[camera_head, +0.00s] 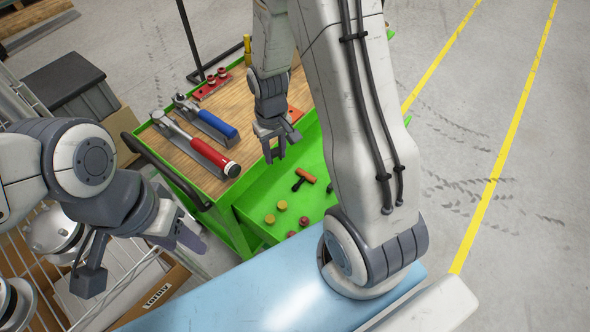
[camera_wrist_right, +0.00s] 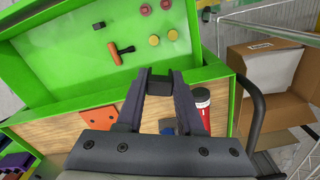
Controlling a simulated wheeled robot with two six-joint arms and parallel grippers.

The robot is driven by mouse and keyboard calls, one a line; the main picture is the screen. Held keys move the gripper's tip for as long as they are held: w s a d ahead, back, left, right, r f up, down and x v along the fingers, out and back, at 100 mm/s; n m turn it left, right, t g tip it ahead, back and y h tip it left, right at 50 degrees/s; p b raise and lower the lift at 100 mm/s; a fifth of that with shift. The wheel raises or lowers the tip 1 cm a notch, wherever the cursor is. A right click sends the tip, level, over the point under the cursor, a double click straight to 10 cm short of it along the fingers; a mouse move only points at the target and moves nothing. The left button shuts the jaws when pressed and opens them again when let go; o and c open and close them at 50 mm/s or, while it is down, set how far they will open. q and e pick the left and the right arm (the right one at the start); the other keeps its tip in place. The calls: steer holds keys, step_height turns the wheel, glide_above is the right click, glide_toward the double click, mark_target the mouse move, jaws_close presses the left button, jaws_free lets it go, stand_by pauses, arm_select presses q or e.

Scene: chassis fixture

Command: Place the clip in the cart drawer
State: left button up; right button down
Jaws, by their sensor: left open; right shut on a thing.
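The cart drawer (camera_head: 312,199) is pulled open and has a green floor and walls; it also shows in the right wrist view (camera_wrist_right: 70,50). My right gripper (camera_head: 277,152) is over the edge between the wooden cart top and the drawer. In the right wrist view its fingers are shut on a small dark clip (camera_wrist_right: 160,83), mostly hidden between the fingertips. My left gripper (camera_head: 140,258) is open and empty at the lower left, away from the cart.
In the drawer lie an orange-handled tool (camera_head: 304,179), yellow knobs (camera_head: 281,205) and dark red knobs (camera_head: 304,221). A red-handled tool (camera_head: 205,152) and a blue-handled tool (camera_head: 212,122) lie on the cart top (camera_head: 180,160). A box (camera_wrist_right: 270,85) stands beside the cart.

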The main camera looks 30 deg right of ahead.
steer(key=d+f+n+b, duration=0.2)
steer(key=d+f+b, duration=0.5)
steer(key=f+b, duration=0.45)
steer(key=n+b, duration=0.2)
steer(key=b, duration=1)
glide_above(321, 201)
step_height(321, 201, down, 12)
steer(key=f, duration=0.1)
step_height(321, 201, down, 10)
steer(key=b, duration=0.2)
steer(key=shift+r+b, duration=0.25)
steer(key=shift+b, duration=0.05)
steer(key=shift+f, duration=0.2)
steer(key=c, duration=0.5)
jaws_free()
steer(key=shift+c, duration=0.2)
steer(key=shift+r, duration=0.15)
step_height(321, 201, up, 12)
steer(key=p, duration=0.2)
steer(key=shift+p, duration=0.4)
